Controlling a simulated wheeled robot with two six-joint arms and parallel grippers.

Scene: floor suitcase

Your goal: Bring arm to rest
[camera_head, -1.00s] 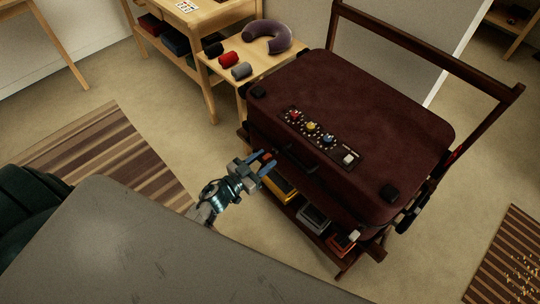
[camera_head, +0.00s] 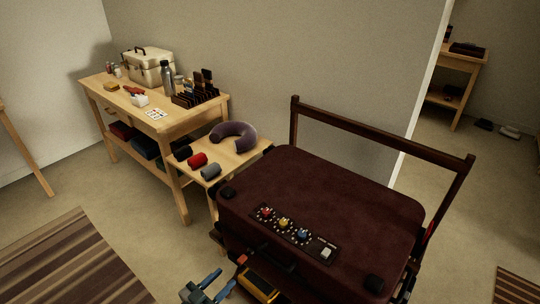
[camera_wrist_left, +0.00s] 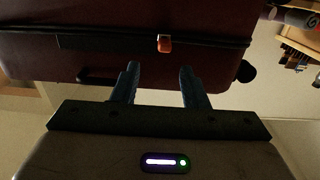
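My left gripper (camera_head: 212,285) is at the bottom edge of the head view, beside the front left of the dark red suitcase (camera_head: 345,200). In the left wrist view its two blue fingers (camera_wrist_left: 157,85) stand apart with nothing between them. The suitcase side (camera_wrist_left: 120,30) fills the upper part of that view, with an orange latch (camera_wrist_left: 164,43) on its seam. The suitcase is closed and lies flat on a dark wooden rack. My right gripper does not show.
A small side table holds a neck pillow (camera_head: 233,137) and rolled items, including a red roll (camera_head: 197,160). A wooden workbench (camera_head: 170,122) with a metal toolbox (camera_head: 148,67) stands at the back left. A striped rug (camera_head: 70,265) lies left. The rack's rail (camera_head: 385,134) rises behind the suitcase.

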